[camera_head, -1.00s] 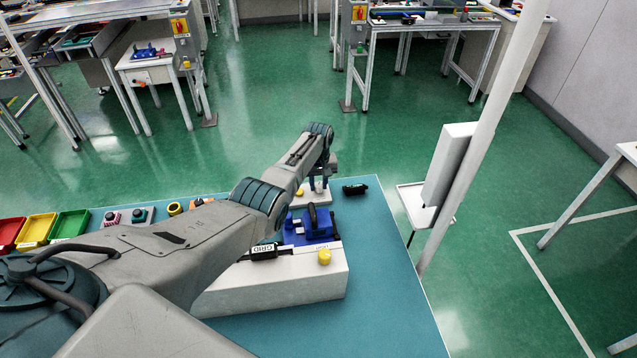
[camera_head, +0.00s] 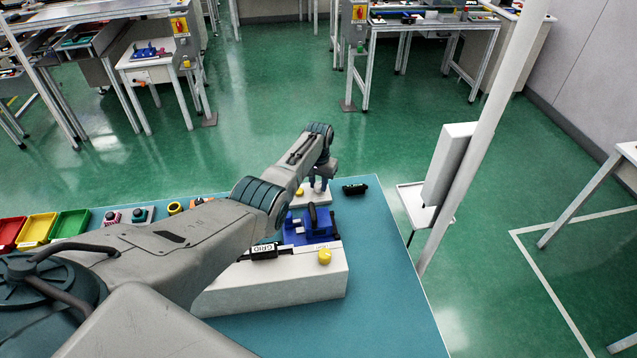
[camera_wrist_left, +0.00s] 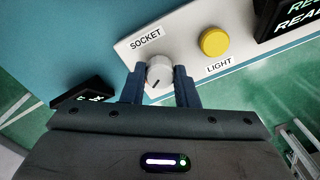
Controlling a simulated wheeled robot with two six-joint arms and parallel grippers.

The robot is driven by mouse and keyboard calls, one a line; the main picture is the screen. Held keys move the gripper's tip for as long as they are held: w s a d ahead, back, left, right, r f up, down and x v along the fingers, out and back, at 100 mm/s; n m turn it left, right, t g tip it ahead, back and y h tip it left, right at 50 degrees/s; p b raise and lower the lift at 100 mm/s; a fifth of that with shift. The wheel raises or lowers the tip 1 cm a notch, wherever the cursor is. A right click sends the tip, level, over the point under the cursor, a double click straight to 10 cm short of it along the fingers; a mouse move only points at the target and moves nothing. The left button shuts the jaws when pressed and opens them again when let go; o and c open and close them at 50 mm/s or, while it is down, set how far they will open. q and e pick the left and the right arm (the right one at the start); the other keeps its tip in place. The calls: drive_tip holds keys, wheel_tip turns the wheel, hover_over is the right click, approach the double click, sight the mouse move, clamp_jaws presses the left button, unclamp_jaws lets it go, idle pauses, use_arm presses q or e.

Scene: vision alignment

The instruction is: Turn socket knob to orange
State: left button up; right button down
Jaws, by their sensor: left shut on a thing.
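The socket knob (camera_wrist_left: 159,73) is a round white-grey knob with a dark pointer line, beside the "SOCKET" label on a white panel (camera_wrist_left: 182,32). My left gripper (camera_wrist_left: 160,88) has its two blue fingers closed on the knob, one on each side, in the left wrist view. In the head view my left gripper (camera_head: 319,184) reaches down to the small panel at the table's far side, and the knob is hard to make out there. My right gripper is not in view.
A yellow button (camera_wrist_left: 214,42) labelled "LIGHT" sits beside the knob. A black display (camera_wrist_left: 288,18) stands near it. On the teal table (camera_head: 390,290) are a white block (camera_head: 285,288) with a blue fixture (camera_head: 312,228), a dark device (camera_head: 355,189) and coloured bins (camera_head: 38,230).

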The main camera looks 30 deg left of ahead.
sight(318, 185)
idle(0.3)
use_arm(q)
drive_tip(key=o, duration=1)
drive_tip(key=shift+r, duration=0.1)
wheel_tip(318, 185, up, 11)
drive_tip(key=b, duration=0.1)
drive_tip(key=shift+f, duration=0.25)
